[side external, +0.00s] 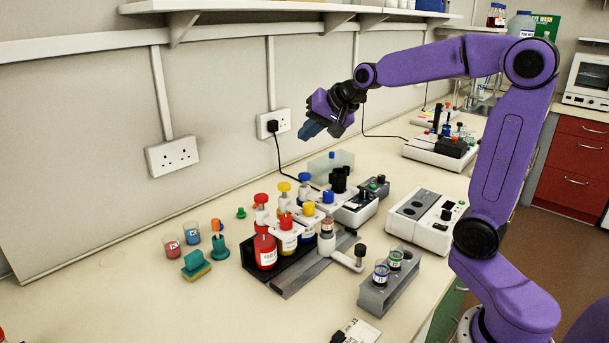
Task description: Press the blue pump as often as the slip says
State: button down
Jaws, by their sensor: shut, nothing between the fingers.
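A row of bottles with red, yellow and blue pump tops stands in a dark rack (297,280) in mid-bench. The blue pump (304,177) is at the far end of the row, and a second blue top (328,197) shows nearer the front. A white slip (362,332) lies at the bench's front edge, cut off by the picture's bottom; its writing is too small to read. My gripper (308,129) is shut and empty, with blue fingers pointing down-left. It is high above the bench, well clear of the pumps.
A grey holder (375,300) with two small vials stands at the front right. A white instrument (425,215) is behind it. Beakers (191,232), a teal stand (220,250) and a sponge-like block (196,265) are left of the pumps.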

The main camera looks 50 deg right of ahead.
aim_at(304, 174)
jog(key=shift+f, duration=3.4)
jog(key=shift+f, duration=0.2)
jog(key=shift+f, duration=0.3)
jog(key=shift+f, duration=1.15)
dwell(0.8)
jog(key=shift+r, duration=1.6)
jog(key=shift+r, duration=0.15)
jog(key=shift+r, duration=2.4)
